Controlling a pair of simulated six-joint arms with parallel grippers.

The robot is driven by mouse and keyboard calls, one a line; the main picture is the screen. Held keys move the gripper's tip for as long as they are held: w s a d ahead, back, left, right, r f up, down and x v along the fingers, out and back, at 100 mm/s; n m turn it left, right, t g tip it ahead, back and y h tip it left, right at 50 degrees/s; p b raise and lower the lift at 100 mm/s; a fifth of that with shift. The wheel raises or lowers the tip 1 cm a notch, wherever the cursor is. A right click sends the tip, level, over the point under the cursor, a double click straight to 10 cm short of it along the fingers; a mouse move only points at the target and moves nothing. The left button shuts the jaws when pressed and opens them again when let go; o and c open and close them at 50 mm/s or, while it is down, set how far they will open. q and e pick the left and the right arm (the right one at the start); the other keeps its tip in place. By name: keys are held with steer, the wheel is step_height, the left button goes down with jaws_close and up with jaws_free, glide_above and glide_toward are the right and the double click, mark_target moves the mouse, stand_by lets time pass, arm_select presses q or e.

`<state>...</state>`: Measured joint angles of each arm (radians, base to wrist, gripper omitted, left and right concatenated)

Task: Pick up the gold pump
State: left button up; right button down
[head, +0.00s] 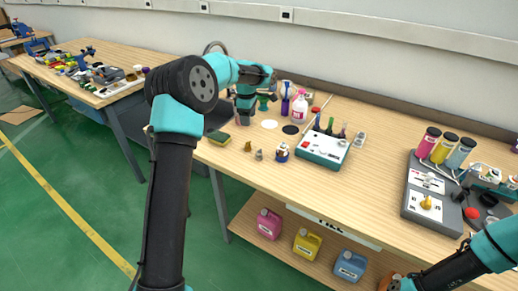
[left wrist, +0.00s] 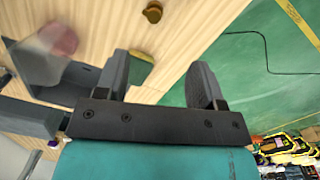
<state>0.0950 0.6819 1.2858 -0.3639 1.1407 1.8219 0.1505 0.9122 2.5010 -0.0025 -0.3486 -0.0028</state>
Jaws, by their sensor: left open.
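The gold pump (head: 248,147) stands on the wooden table near its front edge, beside a small grey pump (head: 259,154). In the left wrist view a round gold-brown piece (left wrist: 153,12), likely the gold pump, shows at the top edge, beyond the fingertips. My left gripper (head: 244,117) points down over the table, behind and left of the pump and apart from it. In the left wrist view its fingers (left wrist: 162,75) are spread with nothing held between them. Teal and dark parts at the right edge seem to be my right gripper (head: 466,188); its jaws are unclear.
A green-yellow sponge (head: 218,138) lies near the left gripper. A grey station (head: 432,200) holds coloured cylinders. The table front edge is close to the pumps.

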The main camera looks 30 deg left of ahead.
mark_target(248, 143)
arm_select(q)
steer(key=shift+w+a+r+n, duration=0.2)
steer(key=shift+a+r+n, duration=0.3)
steer(key=shift+a+r, duration=0.2)
steer(key=shift+f, duration=0.1)
step_height(248, 143, down, 12)
steer(key=shift+r, duration=0.15)
steer(key=shift+d, duration=0.1)
steer(key=shift+f, duration=0.25)
steer(key=shift+w+f, duration=0.15)
steer(key=shift+f, duration=1.1)
steer(key=shift+w+f, duration=0.1)
steer(key=shift+f, duration=1.15)
steer(key=shift+c, duration=0.2)
